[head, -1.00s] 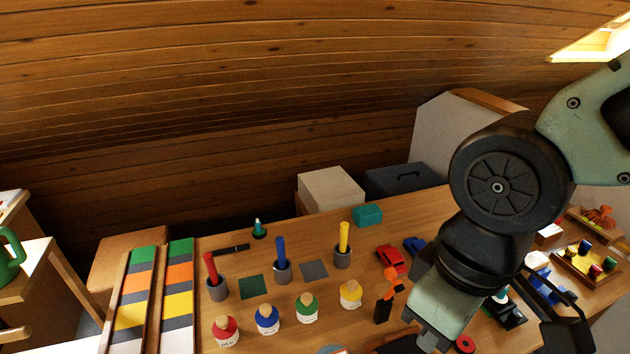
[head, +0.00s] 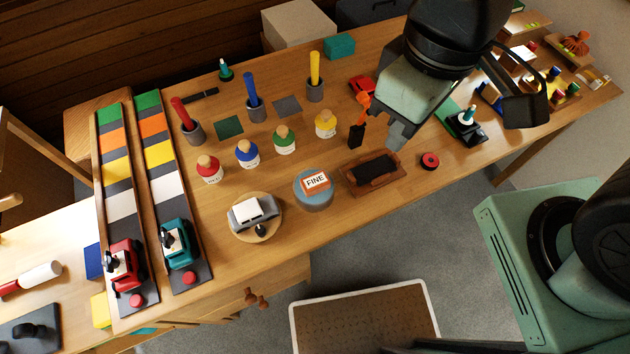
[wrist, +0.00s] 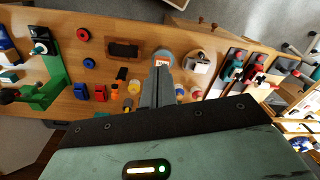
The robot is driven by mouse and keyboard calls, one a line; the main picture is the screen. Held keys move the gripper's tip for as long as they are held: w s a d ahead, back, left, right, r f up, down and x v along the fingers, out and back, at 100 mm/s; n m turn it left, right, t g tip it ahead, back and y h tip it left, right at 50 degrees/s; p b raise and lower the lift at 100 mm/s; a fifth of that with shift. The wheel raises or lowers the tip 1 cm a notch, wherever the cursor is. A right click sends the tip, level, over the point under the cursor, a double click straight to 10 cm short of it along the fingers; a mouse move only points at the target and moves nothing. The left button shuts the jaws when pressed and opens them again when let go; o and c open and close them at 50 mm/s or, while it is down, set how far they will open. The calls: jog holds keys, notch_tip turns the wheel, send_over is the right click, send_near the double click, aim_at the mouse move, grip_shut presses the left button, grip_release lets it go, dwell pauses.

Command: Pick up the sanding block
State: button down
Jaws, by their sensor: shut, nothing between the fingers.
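The sanding block appears to be the small red-brown block with a white FINE label (head: 315,182). It lies on top of a round blue-grey stand (head: 314,201) near the table's front edge. My gripper (head: 399,138) is above the table, to the right of the block and behind the dark-topped wooden tray. It is shut and empty, apart from the block. In the wrist view my gripper's fingers (wrist: 158,78) are together and point toward the round stand (wrist: 163,54). The block's label is too small to read there and is partly hidden by the fingers.
Table left of the car is fairly clear.

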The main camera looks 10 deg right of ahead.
jog(key=c, duration=1.4)
grip_release()
jog(key=shift+w+f, duration=0.1)
jog(key=shift+w, duration=0.15)
jog(key=shift+o, duration=1.2)
jog(key=w+f+n+t, duration=0.2)
jog(key=w, duration=0.6)
jog(key=shift+w+d, duration=0.15)
jog(key=shift+d, duration=0.1)
jog(key=w+a+f+n+t+y, duration=0.15)
jog(key=w+f+n, duration=0.25)
jog(key=w, duration=0.4)
jog(key=n+g+y, duration=0.2)
jog(key=n+g, duration=0.3)
jog(key=n, duration=0.2)
send_near(315, 181)
jog(key=x, duration=0.1)
jog(key=b+x, duration=0.1)
jog(key=x, duration=0.2)
jog(key=shift+w+d+f+b, duration=0.1)
jog(key=shift+d+f+b, duration=0.15)
jog(key=shift+d+b, duration=0.1)
jog(key=shift+a+x, duration=0.2)
jog(key=shift+x, duration=1.25)
jog(key=shift+a+x, duration=0.15)
jog(key=shift+x, duration=1.35)
